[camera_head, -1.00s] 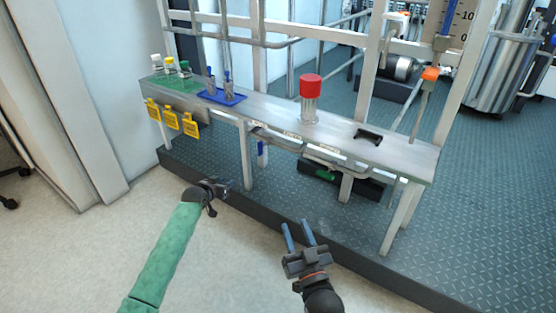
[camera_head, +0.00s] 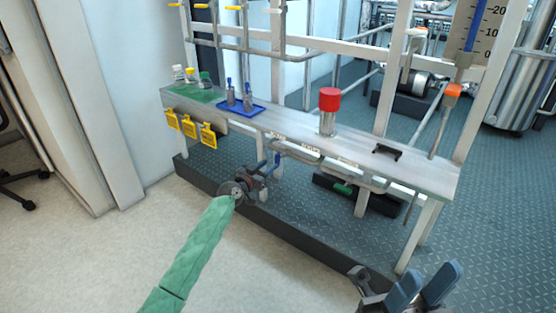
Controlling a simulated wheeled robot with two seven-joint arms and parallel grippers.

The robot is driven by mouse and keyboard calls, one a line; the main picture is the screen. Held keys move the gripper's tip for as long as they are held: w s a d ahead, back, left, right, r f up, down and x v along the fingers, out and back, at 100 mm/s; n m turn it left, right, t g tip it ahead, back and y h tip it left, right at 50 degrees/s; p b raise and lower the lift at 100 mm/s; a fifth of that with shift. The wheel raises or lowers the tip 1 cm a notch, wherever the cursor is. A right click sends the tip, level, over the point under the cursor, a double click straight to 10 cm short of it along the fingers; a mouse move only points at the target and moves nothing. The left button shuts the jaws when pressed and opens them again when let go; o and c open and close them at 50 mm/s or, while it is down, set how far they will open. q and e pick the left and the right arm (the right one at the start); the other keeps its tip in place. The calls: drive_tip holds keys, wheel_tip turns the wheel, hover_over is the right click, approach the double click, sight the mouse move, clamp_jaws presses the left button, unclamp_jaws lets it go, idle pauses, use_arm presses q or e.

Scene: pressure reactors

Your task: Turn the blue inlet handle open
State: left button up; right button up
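A small blue handle (camera_head: 277,160) hangs below the front of the grey bench, by the pipework near a bench leg. It is small, and I cannot tell its exact angle. My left gripper (camera_head: 264,172) is just left of the handle, under the bench edge. I cannot tell whether they touch, and its fingers are too small and overlapped to judge their gap. My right gripper (camera_head: 424,285) is low at the right, with its two blue fingers apart and nothing between them.
The grey bench (camera_head: 290,122) bears a blue tray (camera_head: 240,111), a red-capped cylinder (camera_head: 328,112), a black bracket (camera_head: 388,150) and bottles on a green mat (camera_head: 193,95). Yellow tags (camera_head: 190,126) hang at its left front. A green handle (camera_head: 343,188) sits below. Floor in front is clear.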

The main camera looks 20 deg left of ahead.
sight(275, 160)
use_arm(q)
drive_tip(key=shift+b+x, duration=0.55)
drive_tip(key=shift+x, duration=2.8)
drive_tip(key=shift+c, duration=0.4)
clamp_jaws()
